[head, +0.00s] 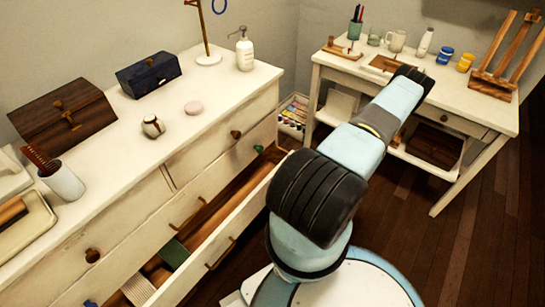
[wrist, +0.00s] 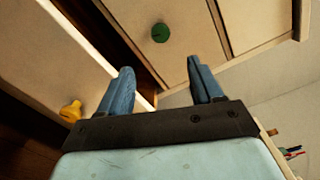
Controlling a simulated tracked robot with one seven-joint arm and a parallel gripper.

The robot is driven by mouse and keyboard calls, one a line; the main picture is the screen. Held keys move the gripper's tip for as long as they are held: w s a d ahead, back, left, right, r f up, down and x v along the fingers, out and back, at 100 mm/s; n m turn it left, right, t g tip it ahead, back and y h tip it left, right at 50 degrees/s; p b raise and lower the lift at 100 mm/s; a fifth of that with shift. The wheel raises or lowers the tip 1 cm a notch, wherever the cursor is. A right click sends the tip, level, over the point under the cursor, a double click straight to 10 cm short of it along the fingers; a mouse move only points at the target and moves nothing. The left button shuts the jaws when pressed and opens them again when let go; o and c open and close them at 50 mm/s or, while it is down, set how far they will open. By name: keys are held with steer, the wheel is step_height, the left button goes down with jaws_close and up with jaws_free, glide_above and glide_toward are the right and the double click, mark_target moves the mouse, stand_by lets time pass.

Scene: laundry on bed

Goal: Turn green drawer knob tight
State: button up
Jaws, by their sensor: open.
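The green drawer knob (head: 258,149) is on the dresser's front, near its right end, above the pulled-out drawer (head: 225,235). In the wrist view the green knob (wrist: 160,32) is round and stands on a pale drawer front, beyond my fingertips and roughly between them across the picture. My gripper (wrist: 160,65) is open, with two blue fingers spread apart and nothing between them. It is apart from the knob. In the head view the gripper is hidden by my arm. I cannot tell from the frames how tight the knob is.
A brown knob (head: 236,134) is near the green one. The open drawer juts out below. A white desk (head: 455,98) stands at the right. Bare wooden floor (head: 480,235) lies in front.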

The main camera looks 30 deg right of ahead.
mark_target(261, 150)
steer(key=x, duration=1.4)
steer(key=shift+s, duration=0.1)
steer(key=shift+c, duration=0.2)
steer(key=c, duration=1)
steer(key=shift+s+f, duration=0.1)
